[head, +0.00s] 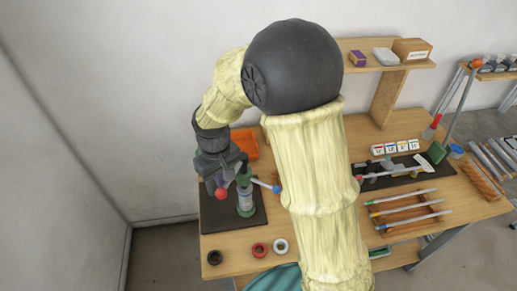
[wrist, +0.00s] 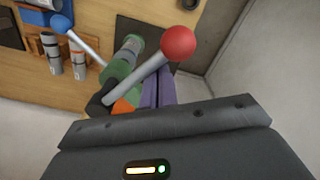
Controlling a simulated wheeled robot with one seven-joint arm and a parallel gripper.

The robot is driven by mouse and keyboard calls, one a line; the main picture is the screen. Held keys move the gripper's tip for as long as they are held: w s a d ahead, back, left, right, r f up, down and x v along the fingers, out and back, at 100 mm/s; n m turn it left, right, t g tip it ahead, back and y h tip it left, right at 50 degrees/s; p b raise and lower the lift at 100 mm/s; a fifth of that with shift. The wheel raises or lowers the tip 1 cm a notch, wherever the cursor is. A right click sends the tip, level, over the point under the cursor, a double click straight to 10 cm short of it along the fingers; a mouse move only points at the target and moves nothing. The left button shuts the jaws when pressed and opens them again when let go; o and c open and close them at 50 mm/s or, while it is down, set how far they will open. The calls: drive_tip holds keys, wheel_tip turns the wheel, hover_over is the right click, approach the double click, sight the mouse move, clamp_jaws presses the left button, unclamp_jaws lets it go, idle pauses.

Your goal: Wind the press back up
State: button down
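The press stands on a dark base plate (head: 212,217) at the left end of the bench. Its green and grey upright body (head: 245,200) shows in the head view, and its green body (wrist: 122,64) in the wrist view. A red knob (head: 221,194) and a blue knob (head: 277,190) sit on its grey handle bars. In the wrist view the red knob (wrist: 178,43) is close to the camera and the blue knob (wrist: 60,23) is farther off. My gripper (head: 228,172) is right at the press's top. Its fingers are not clear, so I cannot tell what they touch.
An orange tray (head: 244,143) lies behind the press. Black (head: 214,258), red (head: 260,250) and white (head: 280,246) rings lie in front. Rods on a wooden rack (head: 405,208) and a shelf (head: 385,95) are to the right. A wall is close on the left.

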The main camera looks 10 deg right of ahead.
drive_tip(key=shift+s+d, duration=0.15)
drive_tip(key=shift+s, duration=0.15)
drive_tip(key=s+d, duration=0.1)
drive_tip(key=d, duration=0.1)
drive_tip(key=s+d, duration=0.1)
drive_tip(key=shift+d, duration=0.35)
drive_tip(key=d, duration=0.4)
drive_tip(key=shift+d, duration=0.1)
